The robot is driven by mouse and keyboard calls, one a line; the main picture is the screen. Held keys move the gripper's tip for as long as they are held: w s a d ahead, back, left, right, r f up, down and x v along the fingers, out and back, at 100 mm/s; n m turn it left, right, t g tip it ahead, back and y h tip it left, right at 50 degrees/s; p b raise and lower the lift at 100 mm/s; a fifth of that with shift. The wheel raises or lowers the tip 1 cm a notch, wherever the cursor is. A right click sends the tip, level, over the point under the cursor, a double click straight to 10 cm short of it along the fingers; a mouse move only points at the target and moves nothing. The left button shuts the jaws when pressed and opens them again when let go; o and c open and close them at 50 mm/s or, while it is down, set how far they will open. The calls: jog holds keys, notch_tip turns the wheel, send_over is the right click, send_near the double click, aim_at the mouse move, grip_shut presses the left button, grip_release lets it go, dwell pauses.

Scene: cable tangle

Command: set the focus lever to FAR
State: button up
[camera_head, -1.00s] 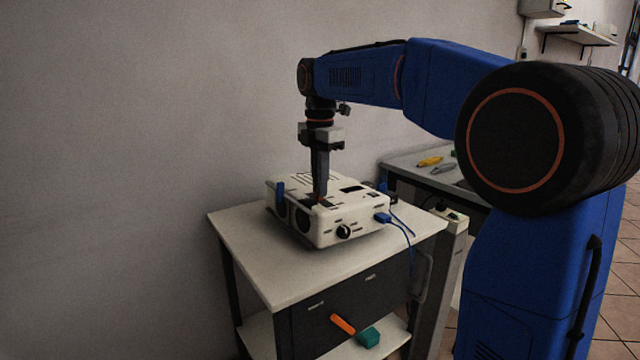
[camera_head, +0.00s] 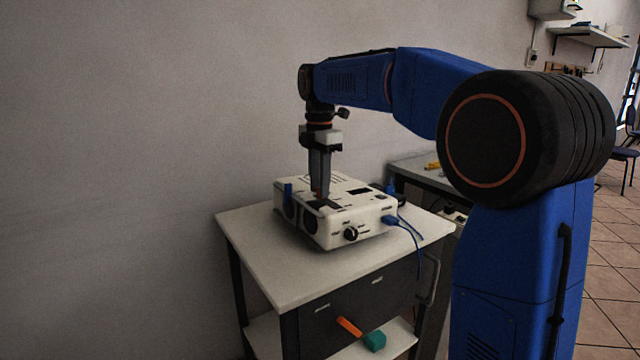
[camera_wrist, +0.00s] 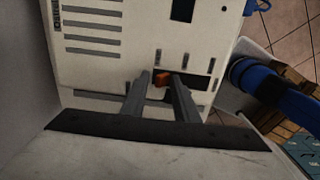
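The white device box (camera_head: 360,220) stands on a small table, with a dark knob (camera_head: 351,233) on its front and vents on top. My gripper (camera_head: 319,194) points straight down at the left part of its top, at a dark slot panel. In the wrist view my two grey fingers (camera_wrist: 161,80) stand apart, one on each side of a small orange lever tip (camera_wrist: 163,79). The tip seems close to the right finger, with a slight gap on the left. The box top (camera_wrist: 120,60) shows there too. The FAR marking cannot be read.
A blue cable (camera_head: 412,232) is plugged into the box's right side and hangs over the table edge. The white tabletop (camera_head: 270,270) is clear in front. Orange and teal items (camera_head: 374,341) lie below.

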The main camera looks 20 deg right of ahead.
jog(key=shift+r, duration=0.1)
notch_tip(320, 180, up, 17)
dwell(0.6)
jog(key=shift+r, duration=0.1)
jog(key=s+d+f+m+t, duration=0.1)
jog(key=s+d+f+m, duration=0.2)
jog(key=s+f+m, duration=0.45)
jog(key=s+d+f+m+t, duration=0.1)
jog(key=s+d+f+m, duration=0.2)
jog(key=s, duration=0.8)
jog(key=s+d+f+m+t, duration=0.1)
jog(key=s+f+m, duration=0.4)
jog(key=s+f, duration=0.4)
jog(key=s+d+f+m+t, duration=0.1)
jog(key=s+f+m, duration=0.5)
jog(key=f, duration=1)
jog(key=s, duration=0.3)
jog(key=shift+t, duration=0.4)
jog(key=shift+s+r, duration=0.1)
